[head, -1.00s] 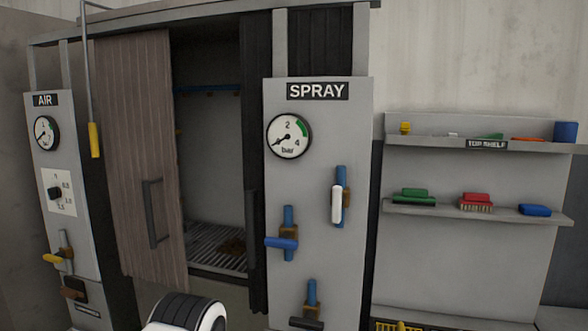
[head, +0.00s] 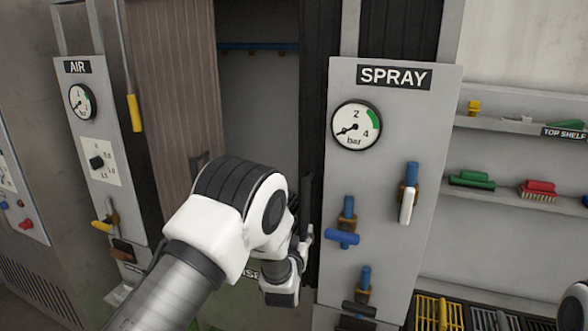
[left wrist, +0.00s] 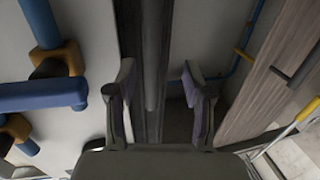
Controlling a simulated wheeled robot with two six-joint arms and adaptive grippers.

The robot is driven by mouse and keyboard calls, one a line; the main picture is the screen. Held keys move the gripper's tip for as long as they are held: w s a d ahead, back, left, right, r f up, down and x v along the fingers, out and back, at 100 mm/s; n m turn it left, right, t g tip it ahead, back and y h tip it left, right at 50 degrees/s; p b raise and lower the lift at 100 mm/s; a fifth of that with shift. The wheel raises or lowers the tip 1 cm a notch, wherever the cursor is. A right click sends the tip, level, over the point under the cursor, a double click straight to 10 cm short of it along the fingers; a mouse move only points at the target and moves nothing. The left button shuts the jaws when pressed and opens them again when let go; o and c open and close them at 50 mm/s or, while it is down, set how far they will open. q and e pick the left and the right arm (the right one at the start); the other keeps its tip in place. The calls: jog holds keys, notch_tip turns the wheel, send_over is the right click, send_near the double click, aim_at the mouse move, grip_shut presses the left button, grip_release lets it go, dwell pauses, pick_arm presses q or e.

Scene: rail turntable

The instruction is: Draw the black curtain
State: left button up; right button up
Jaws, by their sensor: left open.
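The black curtain (head: 318,90) hangs bunched as a narrow dark strip at the right side of the cabinet opening, beside the SPRAY panel. A dark upright bar handle (head: 307,195) shows on its front. My left gripper (head: 301,238) is at the curtain's lower part, its fingers partly hidden by my arm. In the left wrist view my left gripper (left wrist: 163,85) is open, with the dark upright bar (left wrist: 152,50) and black curtain between its finger lines. Contact cannot be told. My right gripper is not in view.
The SPRAY panel (head: 393,230) with a gauge, blue-handled valves and a white lever stands close right of the curtain. A brown ribbed panel (head: 175,90) covers the opening's left part. The AIR panel (head: 85,190) is further left, shelves (head: 500,210) far right.

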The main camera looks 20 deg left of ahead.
aim_at(305, 202)
pick_arm(q)
jog(key=shift+t, duration=0.3)
jog(key=r, duration=0.2)
jog(key=w+r, duration=0.1)
jog(key=r, duration=0.1)
jog(key=d+r+p, duration=0.1)
jog(key=shift+w+r, duration=0.15)
jog(key=shift+r, duration=0.25)
jog(key=w, duration=0.2)
jog(key=w+a+p, duration=0.1)
jog(key=w, duration=0.1)
jog(key=w+p, duration=0.1)
jog(key=w, duration=0.1)
jog(key=shift+w+a+f, duration=0.25)
jog(key=shift+w+f, duration=0.1)
jog(key=shift+d+r, duration=0.1)
jog(key=shift+d, duration=0.05)
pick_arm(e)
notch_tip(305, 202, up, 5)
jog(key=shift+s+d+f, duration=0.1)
pick_arm(q)
grip_shut()
